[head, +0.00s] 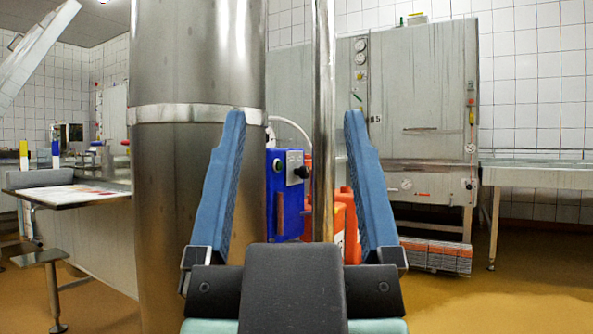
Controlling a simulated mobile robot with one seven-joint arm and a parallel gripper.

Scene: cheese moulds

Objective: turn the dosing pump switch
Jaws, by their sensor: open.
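A blue dosing pump box (288,212) with a grey front panel hangs between the large steel column and a thin steel pipe. A dark round knob (303,172) sits on its panel, which I take as the pump switch. A smaller dark button (278,166) is on its left face. My gripper (294,118) is open and empty, its two blue fingers spread wide. The pump shows between the fingers, farther away and not touched. The thin pipe hides part of what lies right of the pump.
The wide steel column (195,70) and the thin steel pipe (324,90) stand close to the pump on either side. Orange containers (345,220) stand behind the pipe. A large grey cabinet (425,100) and a steel table (535,172) are at the right. The right floor is clear.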

